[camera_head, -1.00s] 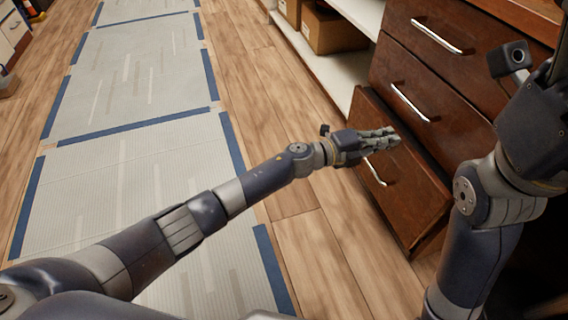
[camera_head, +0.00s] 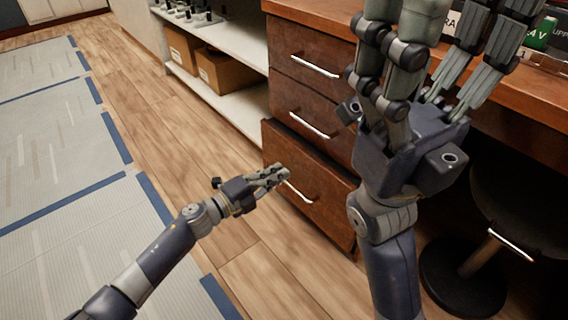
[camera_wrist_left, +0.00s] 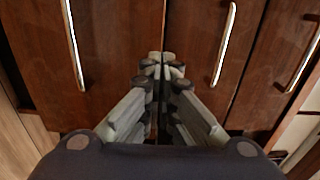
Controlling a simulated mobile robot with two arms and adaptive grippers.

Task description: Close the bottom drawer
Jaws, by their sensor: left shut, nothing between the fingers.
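The bottom drawer (camera_head: 325,208) is a dark brown wooden front with a silver bar handle (camera_head: 299,193). Its front stands slightly proud of the drawers above, so it looks a little open. My left gripper (camera_head: 283,173) is shut and empty, with its fingertips at the drawer front by the upper left end of the handle; contact cannot be told. In the left wrist view, the shut fingertips (camera_wrist_left: 161,58) lie near the seam between the bottom drawer (camera_wrist_left: 38,75) and the middle drawer (camera_wrist_left: 195,40). My right gripper (camera_head: 435,60) is raised, fingers spread and empty, hiding part of the cabinet.
The middle drawer (camera_head: 290,100) and top drawer (camera_head: 330,45) sit above. A white shelf with cardboard boxes (camera_head: 228,75) stands left of the cabinet. A stool (camera_head: 460,275) is under the counter at right. The wooden floor (camera_head: 190,125) in front is clear.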

